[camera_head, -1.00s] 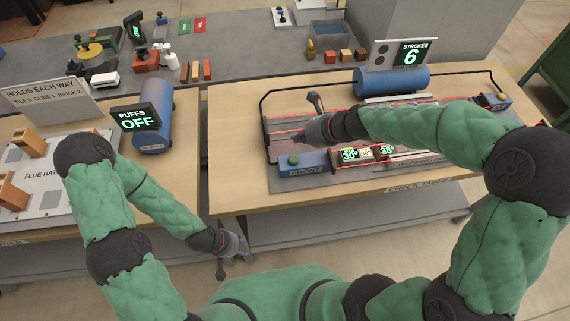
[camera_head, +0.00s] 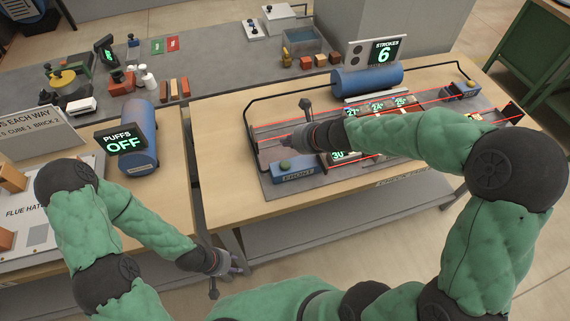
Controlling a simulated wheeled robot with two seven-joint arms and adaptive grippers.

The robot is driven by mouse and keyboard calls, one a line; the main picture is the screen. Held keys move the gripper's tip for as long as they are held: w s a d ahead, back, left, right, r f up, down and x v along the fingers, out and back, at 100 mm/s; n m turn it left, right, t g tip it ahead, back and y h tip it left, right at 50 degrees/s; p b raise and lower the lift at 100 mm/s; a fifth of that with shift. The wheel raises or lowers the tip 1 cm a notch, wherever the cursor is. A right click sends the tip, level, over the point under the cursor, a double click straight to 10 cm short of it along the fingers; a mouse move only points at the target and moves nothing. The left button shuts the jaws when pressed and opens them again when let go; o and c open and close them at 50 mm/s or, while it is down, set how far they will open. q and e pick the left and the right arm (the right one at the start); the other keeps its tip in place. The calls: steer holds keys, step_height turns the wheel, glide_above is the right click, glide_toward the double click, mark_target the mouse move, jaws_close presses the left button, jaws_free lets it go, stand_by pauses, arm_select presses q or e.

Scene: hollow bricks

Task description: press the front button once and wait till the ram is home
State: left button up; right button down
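The front button (camera_head: 285,164) is a green cap on a blue box (camera_head: 297,174) labelled FRONT, at the near left corner of the press bed. My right gripper (camera_head: 284,140) hangs above and behind it, apart from it in the picture; whether its fingers are closed is unclear. The strokes sign (camera_head: 384,52) reads 6. A blue cylinder (camera_head: 366,79) lies below the sign at the bed's back. I cannot make out the ram's position. My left gripper (camera_head: 236,266) is low in front of the tables, away from everything; its finger state is unclear.
Several green readouts (camera_head: 377,106) stand on the bed between red lines, partly hidden by my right arm. A dark rail (camera_head: 249,118) frames the bed. A second blue box (camera_head: 460,90) stands far right. The left table holds a PUFFS OFF sign (camera_head: 122,142).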

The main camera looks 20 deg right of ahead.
mark_target(288, 164)
steer(key=shift+f+b, duration=3.95)
steer(key=shift+f, duration=0.25)
steer(key=shift+f, duration=0.1)
steer(key=shift+f+b, duration=0.3)
steer(key=shift+b, duration=0.05)
steer(key=shift+f+b, duration=0.45)
steer(key=shift+f, duration=0.05)
steer(key=shift+r+p, duration=0.95)
step_height(288, 164, up, 5)
steer(key=p, duration=0.5)
